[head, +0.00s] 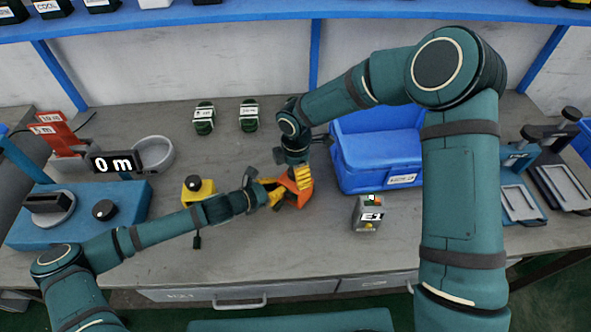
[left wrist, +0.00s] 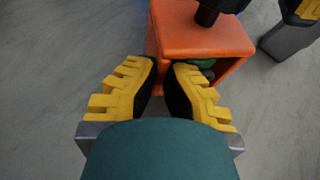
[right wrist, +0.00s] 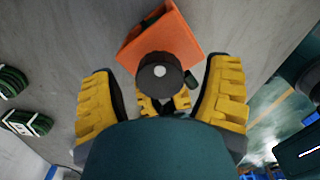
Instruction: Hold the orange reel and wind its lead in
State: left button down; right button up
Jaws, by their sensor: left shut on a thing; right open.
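The orange reel (head: 299,194) stands on the grey bench near its middle. It also shows in the left wrist view (left wrist: 204,40) and the right wrist view (right wrist: 170,36). My left gripper (head: 274,193) is shut on the reel's near side, its yellow fingers (left wrist: 164,72) partly hidden there. A black round knob (right wrist: 160,75) with a pale dot sits on the reel. My right gripper (head: 299,176) is open above the reel, and its fingers stand either side of the knob without visibly touching it. Green material shows inside the reel; I cannot make out a loose lead.
A blue crate (head: 390,182) stands right of the reel, with a small grey E1 box (head: 367,213) before it. A yellow block with a black knob (head: 198,190) stands left. Two green coils (head: 204,118) (head: 249,115) lie behind. A 0 m display (head: 115,163) stands at left.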

jog(key=c, duration=1.2)
jog(key=shift+m, duration=0.4)
jog(key=m, duration=0.3)
jog(key=shift+c, duration=0.2)
jog(key=m, duration=0.4)
jog(key=shift+m, duration=0.3)
jog(key=m, duration=0.4)
jog(key=shift+m, duration=1.9)
